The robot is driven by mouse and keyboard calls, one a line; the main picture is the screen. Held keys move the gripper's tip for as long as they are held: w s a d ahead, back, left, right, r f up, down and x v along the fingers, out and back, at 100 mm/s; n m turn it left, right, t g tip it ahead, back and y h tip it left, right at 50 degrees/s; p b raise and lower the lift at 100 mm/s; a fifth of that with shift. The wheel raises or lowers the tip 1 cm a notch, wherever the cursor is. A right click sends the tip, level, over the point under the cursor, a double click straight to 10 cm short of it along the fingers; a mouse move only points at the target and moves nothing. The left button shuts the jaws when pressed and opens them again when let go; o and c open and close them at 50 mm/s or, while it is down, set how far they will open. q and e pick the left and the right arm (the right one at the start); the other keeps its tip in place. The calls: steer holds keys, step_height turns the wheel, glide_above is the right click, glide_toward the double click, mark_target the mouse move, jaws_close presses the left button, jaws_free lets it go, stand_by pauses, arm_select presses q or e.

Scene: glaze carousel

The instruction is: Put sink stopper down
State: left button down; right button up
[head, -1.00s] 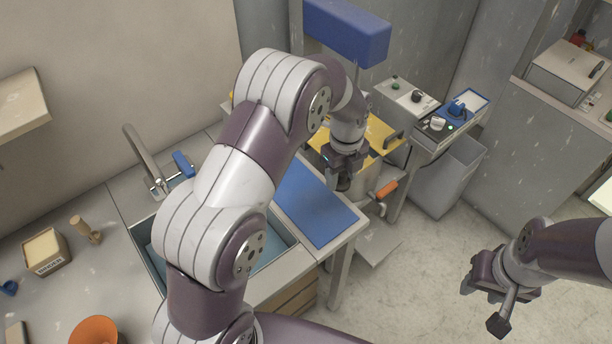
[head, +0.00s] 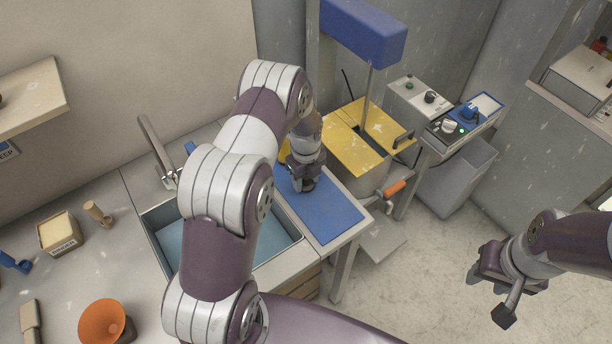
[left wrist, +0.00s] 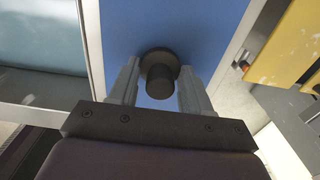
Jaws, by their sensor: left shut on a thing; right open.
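The sink stopper (left wrist: 158,72) is a dark round disc with a knob, seen in the left wrist view between the two fingers of my left gripper (left wrist: 155,88). My left gripper (head: 304,188) is shut on it, over the back part of the blue mat (head: 325,215) beside the sink. The mat fills the ground behind the stopper in the left wrist view (left wrist: 200,30). I cannot tell whether the stopper touches the mat. My right gripper (head: 490,285) is open and empty over the floor at the right.
The sink (head: 275,243) with its tap (head: 155,145) lies left of the mat, partly behind my left arm. An orange bowl (head: 103,322) is at the lower left. The mat's front is clear.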

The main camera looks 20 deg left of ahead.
mark_target(306, 177)
arm_select(q)
steer(key=shift+w+f, duration=0.1)
steer(key=shift+f, duration=0.05)
steer(key=shift+c, duration=2.4)
jaws_free()
steer(key=shift+r, duration=0.3)
step_height(306, 177, up, 12)
steer(key=b, duration=0.2)
steer(key=s+d+r+n, duration=0.3)
steer(key=s+n, duration=0.6)
steer(key=n, duration=0.3)
steer(key=s+d+r+n+t, duration=0.1)
steer(key=s+d+r+n, duration=0.1)
steer(key=s+n, duration=0.8)
steer(key=shift+d+r+n, duration=0.4)
steer(key=shift+d+n, duration=0.35)
steer(key=shift+n, duration=0.15)
steer(key=shift+s, duration=0.1)
